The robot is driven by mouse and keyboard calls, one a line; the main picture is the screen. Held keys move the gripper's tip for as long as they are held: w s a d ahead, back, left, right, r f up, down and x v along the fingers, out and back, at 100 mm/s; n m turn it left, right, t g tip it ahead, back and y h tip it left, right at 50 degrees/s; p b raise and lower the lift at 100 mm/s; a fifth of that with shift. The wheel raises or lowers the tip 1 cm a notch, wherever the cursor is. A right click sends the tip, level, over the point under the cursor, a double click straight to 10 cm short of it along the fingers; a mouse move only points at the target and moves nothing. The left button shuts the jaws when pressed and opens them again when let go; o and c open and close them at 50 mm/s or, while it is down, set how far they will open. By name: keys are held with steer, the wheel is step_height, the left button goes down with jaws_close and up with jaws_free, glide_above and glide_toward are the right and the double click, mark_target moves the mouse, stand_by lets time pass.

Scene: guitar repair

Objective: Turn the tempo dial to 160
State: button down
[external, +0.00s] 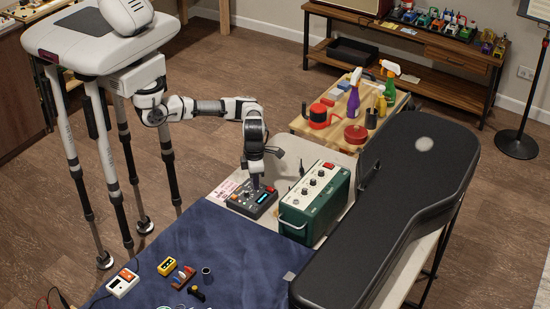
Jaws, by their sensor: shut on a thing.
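A small black box with a lit bluish display (265,197), which looks like the tempo device, lies on the table left of a green amplifier-like box. My gripper (256,186) points down onto the top of this black box, at its middle. Its jaws are shut on a small part there, seemingly the tempo dial. The fingers hide the dial, and its setting cannot be read. The digits on the display are too small to read.
The green box (294,222) with knobs stands close on the right. A large black guitar case (340,262) lies beyond it. A blue cloth (225,245) with small tools covers the front. A wooden cart (308,128) with bottles and red items stands behind.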

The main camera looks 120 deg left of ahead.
steer(key=m+b, duration=0.1)
steer(key=b, duration=0.1)
steer(key=m+b, duration=0.2)
steer(key=shift+f, duration=0.3)
steer(key=m+b, duration=0.4)
steer(key=m, duration=0.1)
steer(key=shift+r+b, duration=0.1)
steer(key=shift+b, duration=0.25)
steer(key=m+b, duration=0.2)
steer(key=m, duration=0.2)
steer(key=shift+r, duration=0.1)
steer(key=m+b, duration=0.1)
steer(key=m, duration=0.4)
steer(key=shift+b, duration=0.4)
steer(key=m, duration=0.4)
steer(key=shift+r+m+b, duration=0.1)
steer(key=shift+m+b, duration=0.2)
steer(key=shift+b, duration=0.05)
steer(key=m, duration=0.9)
steer(key=shift+m+b, duration=0.35)
steer(key=shift+m, duration=1.85)
